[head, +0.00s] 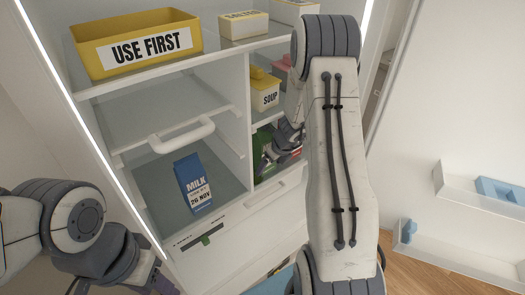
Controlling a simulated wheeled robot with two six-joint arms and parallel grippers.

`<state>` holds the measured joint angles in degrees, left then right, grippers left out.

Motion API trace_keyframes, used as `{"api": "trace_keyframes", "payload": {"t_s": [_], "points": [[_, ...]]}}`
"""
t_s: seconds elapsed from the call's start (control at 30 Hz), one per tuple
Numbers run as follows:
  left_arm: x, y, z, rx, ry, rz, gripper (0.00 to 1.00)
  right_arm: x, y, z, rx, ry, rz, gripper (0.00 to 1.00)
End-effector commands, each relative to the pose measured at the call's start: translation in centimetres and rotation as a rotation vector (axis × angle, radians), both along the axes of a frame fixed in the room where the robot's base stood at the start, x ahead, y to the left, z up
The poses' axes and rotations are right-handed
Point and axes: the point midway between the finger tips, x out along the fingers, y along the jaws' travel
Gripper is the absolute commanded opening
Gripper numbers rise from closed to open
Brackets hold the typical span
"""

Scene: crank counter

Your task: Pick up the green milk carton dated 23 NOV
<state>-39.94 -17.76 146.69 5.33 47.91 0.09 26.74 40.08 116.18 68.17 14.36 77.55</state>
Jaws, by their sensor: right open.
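A green object (260,143) stands in the lower right compartment of the fridge. It may be the green carton, but my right gripper hides most of it and no date can be read. My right gripper (279,151) is open and is right at the green object; I cannot tell whether they touch. A blue milk carton (193,182) marked 20 NOV stands in the lower left compartment. My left gripper (155,284) is low at the bottom edge, partly cut off, away from the cartons.
A yellow USE FIRST bin (138,45) sits on top at the left. A yellow SOUP container (263,92) is on the shelf above the green object. A divider (236,110) separates the compartments. White door bins (455,185) are at the right.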

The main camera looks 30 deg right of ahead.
Motion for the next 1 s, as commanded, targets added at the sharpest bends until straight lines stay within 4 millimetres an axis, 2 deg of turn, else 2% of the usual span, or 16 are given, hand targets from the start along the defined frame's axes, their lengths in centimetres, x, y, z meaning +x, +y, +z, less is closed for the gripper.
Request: {"api": "trace_keyframes", "payload": {"t_s": [0.77,0.8,0.87,1.0], "points": [[0.01,-0.01,-0.43,0.000,0.000,0.000,0.50,-0.04,-0.02,-0.48,0.000,0.000,0.000,1.00],[0.01,-0.01,-0.43,0.000,0.000,0.000,0.50,-0.04,-0.01,-0.48,0.000,0.000,0.000,0.92],[0.01,-0.01,-0.43,0.000,0.000,0.000,0.50,-0.04,-0.01,-0.48,0.001,0.000,0.000,0.69],[0.01,-0.01,-0.43,0.000,0.000,0.000,0.50,-0.04,-0.02,-0.47,0.000,0.000,0.000,0.16]]}}
